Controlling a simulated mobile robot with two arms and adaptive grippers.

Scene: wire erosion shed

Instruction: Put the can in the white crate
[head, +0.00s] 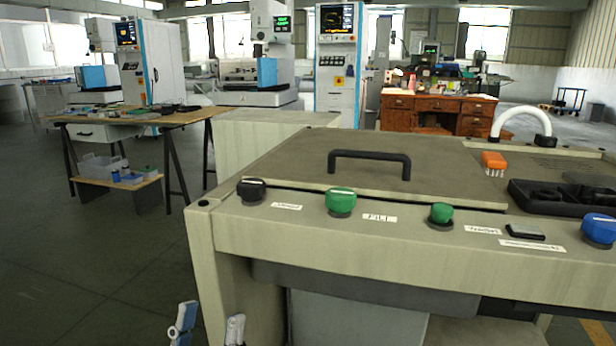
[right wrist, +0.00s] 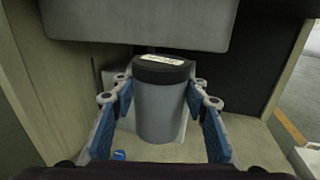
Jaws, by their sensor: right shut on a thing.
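The can (right wrist: 160,105) is a grey cylinder with a black lid and a pale label on top. It stands upright in the right wrist view, between the blue-padded fingers of my right gripper (right wrist: 163,98), which is shut on it. The can and the right gripper do not show in the head view. My left gripper (head: 209,326) is at the bottom edge of the head view, its two fingertips apart with nothing between them. A whitish bin (head: 98,166) on the low shelf at the left may be the white crate; I cannot be sure.
A beige machine (head: 255,226) with knobs and a black handle (head: 370,158) fills the front right. An orange brush (head: 493,160) and a black tray (head: 560,202) lie on top. A wooden table (head: 150,117) stands at the left. The floor (head: 80,260) at the left is clear.

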